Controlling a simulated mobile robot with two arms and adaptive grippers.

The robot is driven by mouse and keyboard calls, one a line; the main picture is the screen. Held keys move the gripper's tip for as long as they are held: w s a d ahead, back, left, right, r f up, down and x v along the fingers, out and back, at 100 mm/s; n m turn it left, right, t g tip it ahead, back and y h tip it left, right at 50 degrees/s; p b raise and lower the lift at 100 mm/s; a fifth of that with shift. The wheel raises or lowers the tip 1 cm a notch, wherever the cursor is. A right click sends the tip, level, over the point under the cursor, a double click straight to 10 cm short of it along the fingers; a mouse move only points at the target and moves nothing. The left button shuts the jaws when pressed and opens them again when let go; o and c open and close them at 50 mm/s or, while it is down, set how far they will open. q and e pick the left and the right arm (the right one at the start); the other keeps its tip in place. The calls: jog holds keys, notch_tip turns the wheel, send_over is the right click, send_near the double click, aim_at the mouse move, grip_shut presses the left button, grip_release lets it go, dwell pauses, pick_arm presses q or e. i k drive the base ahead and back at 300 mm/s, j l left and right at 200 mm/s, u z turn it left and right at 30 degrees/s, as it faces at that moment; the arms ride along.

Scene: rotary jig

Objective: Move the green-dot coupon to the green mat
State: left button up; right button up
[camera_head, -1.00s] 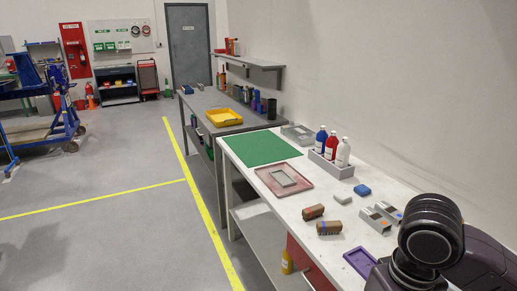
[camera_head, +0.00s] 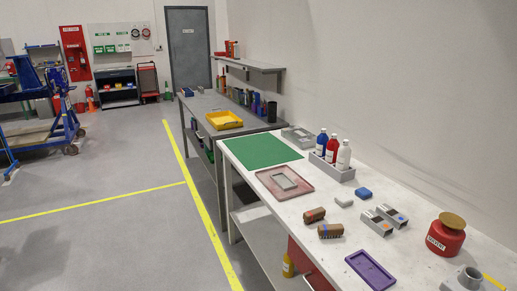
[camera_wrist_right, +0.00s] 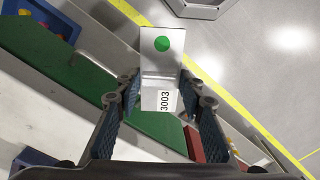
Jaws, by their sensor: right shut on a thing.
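The green-dot coupon (camera_wrist_right: 161,64) is a bent, light-grey metal piece with a green dot on its far face and a label reading 3003 on its near part. In the right wrist view my right gripper (camera_wrist_right: 160,86) is shut on it, with one finger at each side. The green mat (camera_head: 262,150) lies bare at the far left part of the white bench in the head view. My right arm and the coupon are not in the head view. My left gripper is in neither view.
Two similar coupons (camera_head: 385,219), blue-dot and orange-dot, stay on the white bench (camera_head: 290,215). A pink tray (camera_head: 270,190), brushes (camera_head: 330,231), a bottle rack (camera_head: 340,172), a red solvent can (camera_head: 446,238) and a purple tray (camera_head: 369,270) stand around. A green strip (camera_wrist_right: 65,70) lies below the coupon.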

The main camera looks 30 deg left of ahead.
aim_at(255, 150)
jog(key=i+j+u, duration=0.1)
jog(key=i+j, duration=0.2)
jog(key=j, duration=0.2)
jog(key=i+j+u, duration=0.1)
jog(key=i+j, duration=0.2)
jog(key=j, duration=0.15)
jog(key=i+j, duration=0.3)
jog(key=j, duration=0.15)
jog(key=j+u, duration=0.05)
